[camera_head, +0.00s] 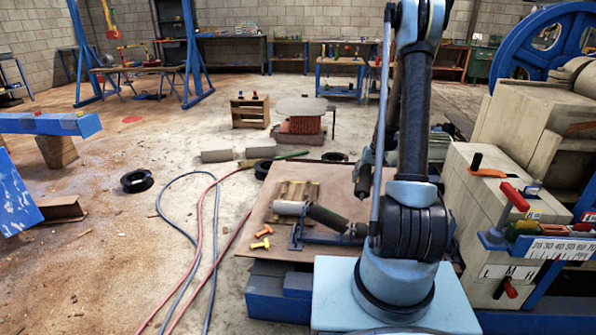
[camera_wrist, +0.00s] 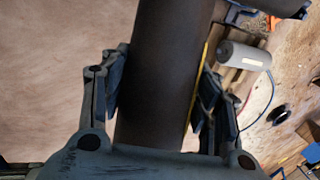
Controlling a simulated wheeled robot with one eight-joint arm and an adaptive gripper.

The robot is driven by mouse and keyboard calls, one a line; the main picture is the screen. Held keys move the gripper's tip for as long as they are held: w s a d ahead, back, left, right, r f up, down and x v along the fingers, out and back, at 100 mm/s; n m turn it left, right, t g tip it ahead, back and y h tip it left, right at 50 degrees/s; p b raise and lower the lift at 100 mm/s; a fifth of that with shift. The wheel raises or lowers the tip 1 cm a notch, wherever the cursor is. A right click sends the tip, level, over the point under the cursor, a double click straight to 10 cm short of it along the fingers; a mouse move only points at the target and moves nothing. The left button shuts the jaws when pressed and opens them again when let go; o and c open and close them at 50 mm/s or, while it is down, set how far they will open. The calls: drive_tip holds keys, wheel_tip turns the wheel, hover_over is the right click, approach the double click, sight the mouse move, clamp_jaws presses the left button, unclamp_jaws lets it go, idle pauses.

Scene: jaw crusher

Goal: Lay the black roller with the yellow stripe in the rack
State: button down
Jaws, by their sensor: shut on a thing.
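In the wrist view my gripper (camera_wrist: 160,100) is shut on a thick black roller (camera_wrist: 163,70). A thin yellow stripe shows along the roller's right edge. The roller runs out of the top of the picture, so its far end is hidden. In the head view my arm hides most of the gripper and I cannot clearly make out the held roller. A low blue rack (camera_head: 296,238) stands on the brown board, partly behind my arm. A second dark roller (camera_head: 326,218) lies at the rack. A pale grey roller (camera_head: 290,208) lies left of it, and also shows in the wrist view (camera_wrist: 243,56).
A slatted wooden pallet (camera_head: 297,190) lies on the brown board (camera_head: 262,222). Orange pieces (camera_head: 262,239) lie at its left. Pale machine blocks with levers (camera_head: 515,197) stand close on the right.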

drive_tip(key=w+a+f+m+t+y, duration=0.1)
drive_tip(key=w+a+f+m, duration=0.3)
drive_tip(key=w+a, duration=0.5)
drive_tip(key=w+a+f+m+t, duration=0.2)
drive_tip(key=w+a+m, duration=0.5)
drive_tip(key=a, duration=0.5)
drive_tip(key=w+a+f+m+t+y, duration=0.1)
drive_tip(key=w+a+f+m, duration=0.4)
drive_tip(key=w+a, duration=0.5)
drive_tip(key=shift+w+a+f+m+t+y, duration=0.3)
drive_tip(key=shift+w+a+m+t, duration=0.15)
drive_tip(key=shift+t, duration=0.35)
drive_tip(key=shift+s, duration=0.1)
drive_tip(key=shift+f, duration=2.85)
drive_tip(key=shift+f, duration=1.2)
drive_tip(key=shift+c, duration=2.4)
unclamp_jaws()
